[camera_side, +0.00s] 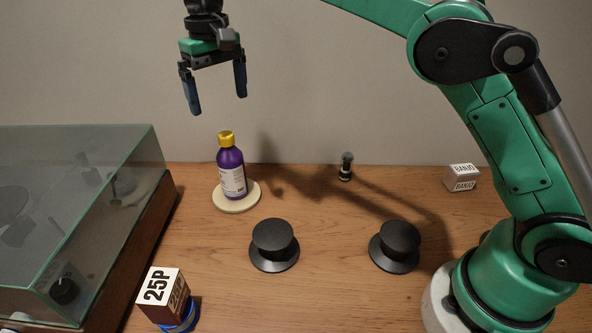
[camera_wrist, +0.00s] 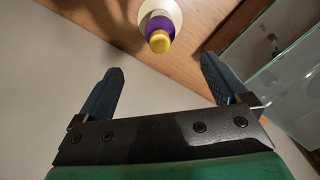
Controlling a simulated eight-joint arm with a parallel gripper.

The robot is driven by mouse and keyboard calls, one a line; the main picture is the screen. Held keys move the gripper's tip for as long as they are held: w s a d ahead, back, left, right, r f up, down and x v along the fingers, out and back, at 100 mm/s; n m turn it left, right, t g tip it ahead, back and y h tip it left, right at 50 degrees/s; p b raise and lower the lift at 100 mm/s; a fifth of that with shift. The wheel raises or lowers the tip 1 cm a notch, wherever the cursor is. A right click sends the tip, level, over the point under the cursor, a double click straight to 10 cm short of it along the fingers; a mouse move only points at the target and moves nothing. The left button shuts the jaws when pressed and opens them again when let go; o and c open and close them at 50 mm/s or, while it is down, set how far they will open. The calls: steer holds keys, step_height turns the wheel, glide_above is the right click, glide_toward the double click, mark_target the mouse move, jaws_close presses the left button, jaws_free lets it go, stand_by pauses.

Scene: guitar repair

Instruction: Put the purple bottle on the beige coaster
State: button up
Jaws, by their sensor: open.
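The purple bottle (camera_side: 231,170) has a yellow cap and a white label. It stands upright on the round beige coaster (camera_side: 249,200) in the side view. In the wrist view the bottle (camera_wrist: 160,28) shows from above, yellow cap foremost, with the pale coaster (camera_wrist: 148,8) around its base. My gripper (camera_side: 219,104) is open and empty, in the air above the bottle and apart from it. The wrist view shows its two fingers (camera_wrist: 160,82) spread wide with nothing between them.
A turntable with a clear lid (camera_side: 80,190) stands at the left. Two black knobbed discs (camera_side: 273,244) (camera_side: 397,245) sit in front. A box marked 25P (camera_side: 160,288) rests on a blue ring (camera_side: 184,317). A small dark object (camera_side: 346,167) and a BANJO box (camera_side: 461,178) stand at the back.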

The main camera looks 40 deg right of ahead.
steer(key=shift+s+d+r, duration=0.1)
steer(key=shift+d+r, duration=0.05)
steer(key=shift+r, duration=0.6)
steer(key=s+d+f+t, duration=0.3)
steer(key=s+d, duration=0.1)
steer(key=s, duration=0.4)
steer(key=s+d+f+t, duration=0.4)
steer(key=s+d, duration=0.1)
steer(key=s, duration=0.4)
steer(key=shift+f, duration=0.2)
